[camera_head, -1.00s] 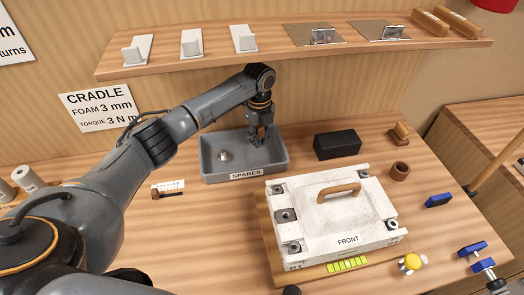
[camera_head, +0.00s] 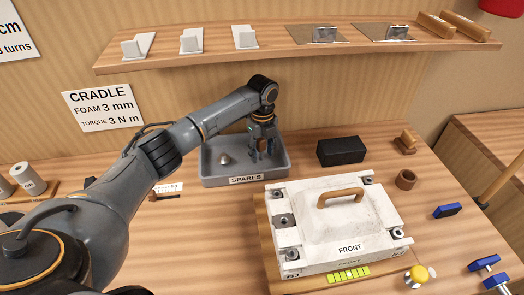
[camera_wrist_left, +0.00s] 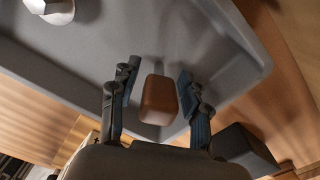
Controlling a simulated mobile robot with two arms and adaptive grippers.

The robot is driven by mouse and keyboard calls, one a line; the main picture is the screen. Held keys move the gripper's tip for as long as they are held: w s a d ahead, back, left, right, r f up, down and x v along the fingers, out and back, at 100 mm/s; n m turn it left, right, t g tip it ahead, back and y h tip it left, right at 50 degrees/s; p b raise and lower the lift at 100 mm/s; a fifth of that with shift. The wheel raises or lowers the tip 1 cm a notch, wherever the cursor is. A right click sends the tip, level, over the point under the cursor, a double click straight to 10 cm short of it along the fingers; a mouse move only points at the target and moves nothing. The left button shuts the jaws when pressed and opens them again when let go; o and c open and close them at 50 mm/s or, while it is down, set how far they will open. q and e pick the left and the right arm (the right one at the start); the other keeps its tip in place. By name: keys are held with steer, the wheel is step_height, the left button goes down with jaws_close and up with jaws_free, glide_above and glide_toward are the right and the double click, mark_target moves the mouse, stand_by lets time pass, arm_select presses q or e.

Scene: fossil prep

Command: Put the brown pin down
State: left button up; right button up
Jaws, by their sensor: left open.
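The brown pin (camera_wrist_left: 158,100) shows in the left wrist view as a rounded brown block, low in the grey SPARES tray (camera_head: 215,178). My left gripper (camera_head: 264,155) reaches down into the right part of this tray. It is open, with one finger on each side of the pin. In the left wrist view, gaps show between the pin and both fingertips (camera_wrist_left: 158,84). I cannot tell whether the pin rests fully on the tray floor. In the head view the fingers mostly hide the pin. My right gripper is not in view.
A silver metal part (camera_head: 224,159) lies in the tray's left part. A black block (camera_head: 341,151) stands right of the tray. A white FRONT case (camera_head: 345,220) with a brown handle sits in front. A shelf (camera_head: 290,55) hangs above the arm. Blue-handled clamps (camera_head: 484,263) lie at right.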

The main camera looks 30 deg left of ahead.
mark_target(262, 139)
arm_select(q)
steer(key=shift+a+r, duration=0.1)
steer(key=shift+r, duration=0.15)
step_height(262, 139, up, 6)
steer(key=shift+r+b, duration=0.15)
steer(key=shift+b, duration=0.65)
steer(key=shift+r, duration=0.5)
